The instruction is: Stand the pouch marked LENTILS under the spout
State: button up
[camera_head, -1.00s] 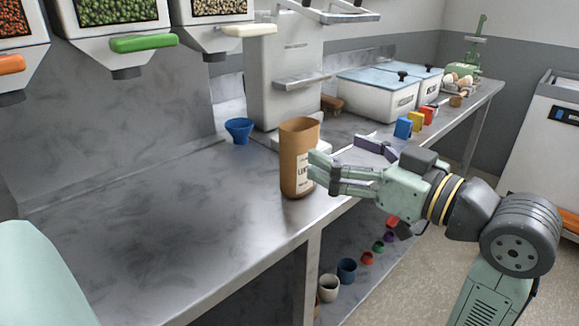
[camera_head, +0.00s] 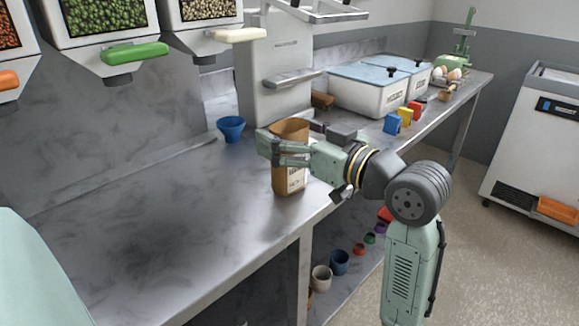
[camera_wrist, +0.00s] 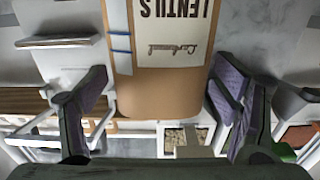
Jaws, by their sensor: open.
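The brown paper pouch (camera_head: 290,181) stands upright and open-topped near the front edge of the steel counter. Its label reads LENTILS in the wrist view (camera_wrist: 170,68), where it appears upside down. My gripper (camera_head: 272,148) is at the pouch's upper part, with fingers reaching around it. In the wrist view my gripper (camera_wrist: 165,85) is open, one finger on each side of the pouch, with gaps visible. Dispenser spouts hang at upper left: one under the green handle (camera_head: 117,81) and one under the cream handle (camera_head: 204,60). The counter below them is bare.
A blue funnel-like cup (camera_head: 231,129) stands behind the pouch, left of a grey machine (camera_head: 275,75). White lidded bins (camera_head: 366,97) and small coloured boxes (camera_head: 392,123) are to the right. Cups (camera_head: 321,277) sit on the lower shelf. The counter's left is clear.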

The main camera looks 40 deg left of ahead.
jog(key=shift+c, duration=0.3)
jog(key=c, duration=1.3)
jog(key=shift+r, duration=0.15)
